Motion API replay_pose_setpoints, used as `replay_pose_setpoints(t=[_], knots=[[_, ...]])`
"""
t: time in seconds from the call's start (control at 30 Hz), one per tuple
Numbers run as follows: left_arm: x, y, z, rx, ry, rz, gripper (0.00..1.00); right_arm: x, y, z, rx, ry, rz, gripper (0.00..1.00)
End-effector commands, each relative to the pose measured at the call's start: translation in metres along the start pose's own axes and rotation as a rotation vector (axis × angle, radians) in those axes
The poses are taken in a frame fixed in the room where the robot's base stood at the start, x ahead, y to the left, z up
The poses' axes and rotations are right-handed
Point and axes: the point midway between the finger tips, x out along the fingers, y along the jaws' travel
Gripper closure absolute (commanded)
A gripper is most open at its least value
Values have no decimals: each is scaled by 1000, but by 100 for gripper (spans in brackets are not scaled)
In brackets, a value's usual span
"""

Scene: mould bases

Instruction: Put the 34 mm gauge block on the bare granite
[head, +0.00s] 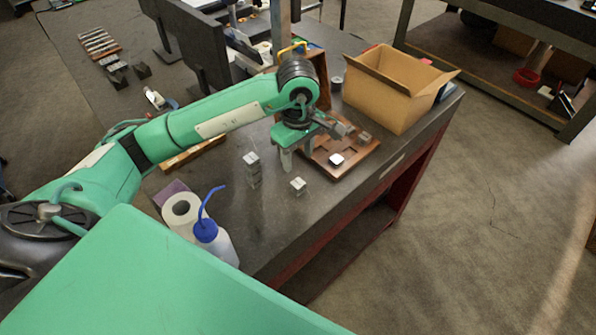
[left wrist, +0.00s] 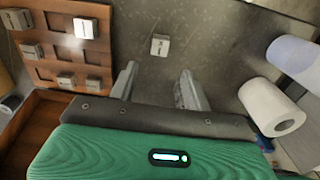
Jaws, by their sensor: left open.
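A small pale metal block (head: 298,185) sits alone on the dark grey bench top (head: 270,225); it also shows in the left wrist view (left wrist: 160,46), beyond my fingertips. Another pale block (head: 251,158) stands to its left, apparently on top of a stack. Several more blocks, including a bright one (head: 336,159), sit on the wooden tray (head: 345,174). The markings are too small to read, so I cannot tell which is 34 mm. My left gripper (head: 297,153) is open and empty above the bench, beside the tray. Its fingers (left wrist: 158,88) show apart in the wrist view. My right gripper is not seen.
A cardboard box (head: 385,95) stands at the far right of the bench. A paper roll (head: 182,208) and a blue-capped bottle (head: 215,240) stand at the near left. Dark monitors stand at the back. The bench around the lone block is clear.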

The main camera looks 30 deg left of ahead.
Motion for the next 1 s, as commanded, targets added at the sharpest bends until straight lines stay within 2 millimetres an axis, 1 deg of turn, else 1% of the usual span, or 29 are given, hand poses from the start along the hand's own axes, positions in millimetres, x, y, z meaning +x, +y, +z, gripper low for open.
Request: replay_pose_setpoints(t=[0.03,0.23,0.4,0.8,0.9,0.97,1.0], knots=[[-5,1,0,1,1,4,51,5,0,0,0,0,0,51],[-21,0,0,0,0,1,51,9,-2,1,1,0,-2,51],[-24,0,0,0,0,0,51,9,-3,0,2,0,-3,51],[-24,0,0,-1,0,0,51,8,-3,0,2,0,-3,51],[-31,0,0,-1,0,0,51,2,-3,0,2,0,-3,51],[-41,0,0,-1,0,0,51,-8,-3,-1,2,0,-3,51],[-49,0,0,-1,0,0,51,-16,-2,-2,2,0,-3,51]])
